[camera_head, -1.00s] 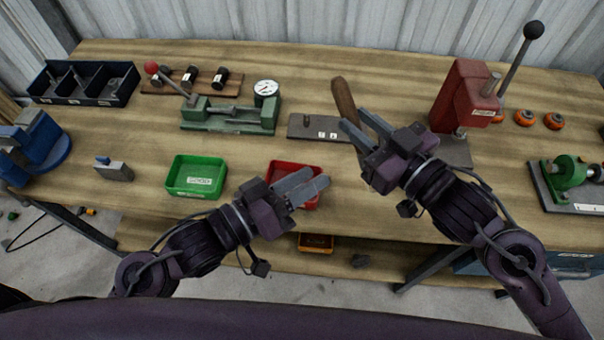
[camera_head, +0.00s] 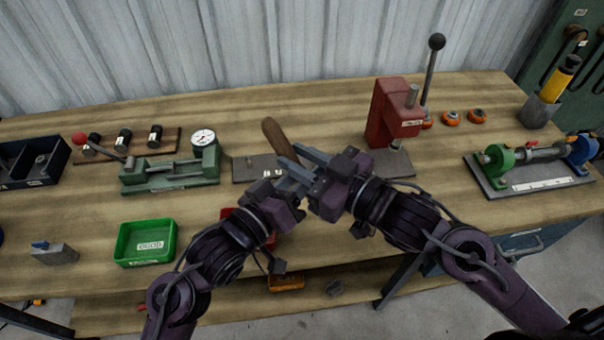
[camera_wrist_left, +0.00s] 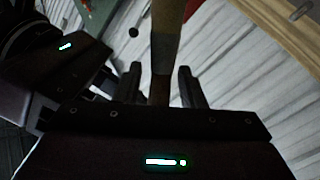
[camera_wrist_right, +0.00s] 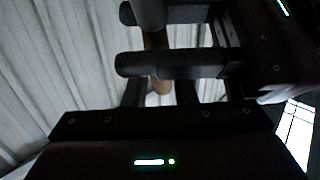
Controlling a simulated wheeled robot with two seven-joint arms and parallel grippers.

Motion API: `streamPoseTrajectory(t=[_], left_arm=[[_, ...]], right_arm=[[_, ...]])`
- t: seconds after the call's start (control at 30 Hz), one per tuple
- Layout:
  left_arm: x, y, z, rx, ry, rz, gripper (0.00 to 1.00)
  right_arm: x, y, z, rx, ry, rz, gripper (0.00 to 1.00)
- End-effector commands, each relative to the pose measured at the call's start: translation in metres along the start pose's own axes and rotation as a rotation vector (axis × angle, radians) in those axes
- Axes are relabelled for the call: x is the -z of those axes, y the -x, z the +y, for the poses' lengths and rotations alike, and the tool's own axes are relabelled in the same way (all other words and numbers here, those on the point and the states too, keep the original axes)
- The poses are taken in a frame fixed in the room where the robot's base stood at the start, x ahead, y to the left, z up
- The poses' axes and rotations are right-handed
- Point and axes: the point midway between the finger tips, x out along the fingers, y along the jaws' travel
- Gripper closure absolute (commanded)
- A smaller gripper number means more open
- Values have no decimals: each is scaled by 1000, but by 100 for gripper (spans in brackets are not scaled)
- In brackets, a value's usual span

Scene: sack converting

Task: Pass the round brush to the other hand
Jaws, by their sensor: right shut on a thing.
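The round brush shows as a brown wooden handle (camera_head: 278,138) standing up from between my two grippers above the bench. Its lower part is hidden by them in the head view. My right gripper (camera_head: 300,157) is shut on the brush. My left gripper (camera_head: 287,176) has come in close against the right one, with its fingers apart on both sides of the brush. In the left wrist view the brush (camera_wrist_left: 165,45) passes between the left fingers with gaps beside it. In the right wrist view the left fingers cross in front of the brush (camera_wrist_right: 159,86).
A red tray (camera_head: 228,212) lies partly behind my left arm, and a green tray (camera_head: 120,243) stands left of it. A red press (camera_head: 388,112) with a tall lever stands behind my right gripper. A green fixture with a dial (camera_head: 170,172) is at the back left.

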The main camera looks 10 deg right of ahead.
Motion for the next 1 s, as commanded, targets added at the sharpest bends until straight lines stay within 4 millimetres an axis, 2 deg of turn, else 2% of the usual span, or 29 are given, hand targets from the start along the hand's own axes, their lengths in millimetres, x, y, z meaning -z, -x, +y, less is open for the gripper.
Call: streamPoseTrajectory(t=[0.3,0.57,0.6,0.73,0.77,1.0], left_arm=[[0,-2,0,0,0,1,65],[0,-2,0,-1,0,0,98],[0,-2,1,-2,0,1,99],[0,-2,1,-1,0,1,99],[0,-2,1,-1,0,1,99],[0,-2,0,-1,0,1,99]], right_arm=[[0,0,0,0,0,1,100],[0,0,0,0,0,1,100],[0,0,0,0,0,1,70],[0,0,0,0,0,1,53],[0,0,0,0,0,0,50],[0,0,0,-1,-1,1,50]])
